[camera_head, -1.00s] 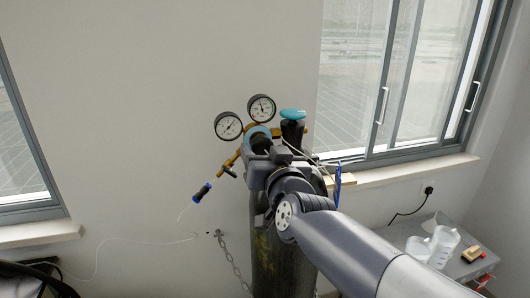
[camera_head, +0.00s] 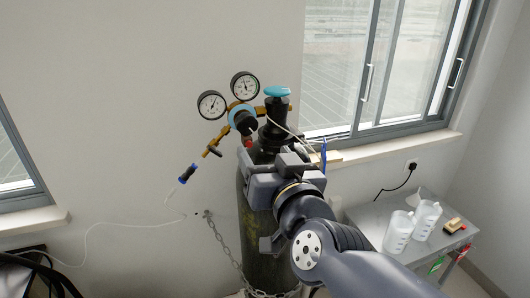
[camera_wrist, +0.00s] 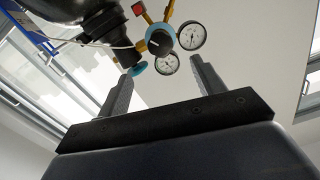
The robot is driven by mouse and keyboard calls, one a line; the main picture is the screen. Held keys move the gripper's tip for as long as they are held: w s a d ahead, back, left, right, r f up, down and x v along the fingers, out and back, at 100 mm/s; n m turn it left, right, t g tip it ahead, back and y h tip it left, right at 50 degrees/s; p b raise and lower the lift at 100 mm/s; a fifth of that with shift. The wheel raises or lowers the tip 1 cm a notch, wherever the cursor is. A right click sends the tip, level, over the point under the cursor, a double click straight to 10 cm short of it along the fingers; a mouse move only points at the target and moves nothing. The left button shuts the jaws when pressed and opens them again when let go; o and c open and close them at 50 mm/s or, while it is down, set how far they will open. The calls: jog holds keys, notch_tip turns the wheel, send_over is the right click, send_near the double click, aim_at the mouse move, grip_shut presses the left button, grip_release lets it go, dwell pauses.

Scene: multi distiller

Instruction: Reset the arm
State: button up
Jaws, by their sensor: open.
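My gripper (camera_head: 274,170) is in front of the upper part of a dark gas cylinder (camera_head: 252,228) in the head view. In the wrist view my gripper (camera_wrist: 165,66) has its two fingers wide apart with nothing between them. A turquoise handwheel (camera_head: 278,91) tops the black valve (camera_head: 274,125). In the wrist view the regulator (camera_wrist: 160,42) shows beyond the fingertips, seemingly apart from them. My arm hides part of the cylinder's right side.
A chain (camera_head: 226,245) runs from the wall to the cylinder. A blue-black hose fitting (camera_head: 187,173) hangs at left on a thin tube. A small table (camera_head: 371,221) with white plastic jugs (camera_head: 399,231) stands at right. Windows (camera_head: 385,70) flank the bare wall.

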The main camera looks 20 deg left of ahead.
aim_at(248, 128)
jog(key=shift+w, duration=0.1)
jog(key=x, duration=1)
jog(key=shift+w+a, duration=0.15)
jog(key=shift+a, duration=0.1)
jog(key=shift+w+a+r+p, duration=0.1)
jog(key=shift+w+r+p, duration=0.05)
jog(key=shift+p, duration=0.15)
jog(key=shift+n, duration=0.5)
jog(key=shift+f, duration=0.2)
